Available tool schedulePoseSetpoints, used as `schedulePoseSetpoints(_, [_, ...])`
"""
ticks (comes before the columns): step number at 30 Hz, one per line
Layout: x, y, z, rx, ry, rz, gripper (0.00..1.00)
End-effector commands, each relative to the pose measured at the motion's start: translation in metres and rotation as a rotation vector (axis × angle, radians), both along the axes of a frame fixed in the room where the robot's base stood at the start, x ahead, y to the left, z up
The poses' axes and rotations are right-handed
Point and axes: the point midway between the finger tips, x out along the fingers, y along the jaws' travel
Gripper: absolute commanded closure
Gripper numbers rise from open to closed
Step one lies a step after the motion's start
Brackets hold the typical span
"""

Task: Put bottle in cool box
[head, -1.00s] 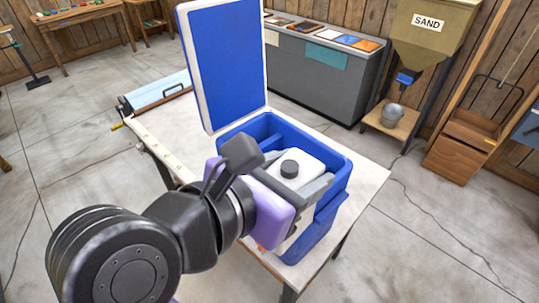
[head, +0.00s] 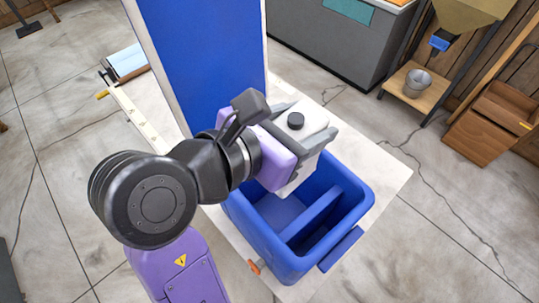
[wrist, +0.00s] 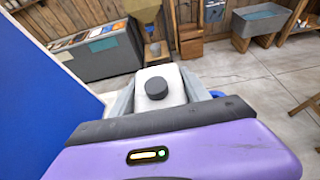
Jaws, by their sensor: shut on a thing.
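A white bottle (head: 311,125) with a dark round cap is held upright or nearly so. My gripper (head: 305,130) is shut on it, with grey fingers on either side. The wrist view shows the bottle (wrist: 172,76) between the fingers.
The box stands on a pale table (head: 385,178). A grey cabinet (head: 340,45) is behind. A metal bucket (head: 417,83) sits on a wooden stand under the sand hopper (head: 470,18). Wooden crates (head: 492,125) stand at the right. The floor at the right is open.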

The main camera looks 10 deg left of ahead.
Motion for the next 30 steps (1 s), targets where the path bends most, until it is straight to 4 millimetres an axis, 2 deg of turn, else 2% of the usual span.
schedulePoseSetpoints(3, [0.0, 0.0, -0.015, -0.003, 0.0, 0.003, 1.0])
schedulePoseSetpoints(11, [0.0, -0.001, -0.035, -0.001, -0.001, 0.0, 1.0])
schedulePoseSetpoints(18, [0.0, -0.001, -0.063, 0.002, -0.002, 0.0, 1.0])
schedulePoseSetpoints(24, [0.0, -0.001, -0.076, 0.001, -0.001, -0.001, 1.0])
schedulePoseSetpoints(30, [0.0, -0.002, -0.082, 0.001, -0.002, -0.001, 1.0])
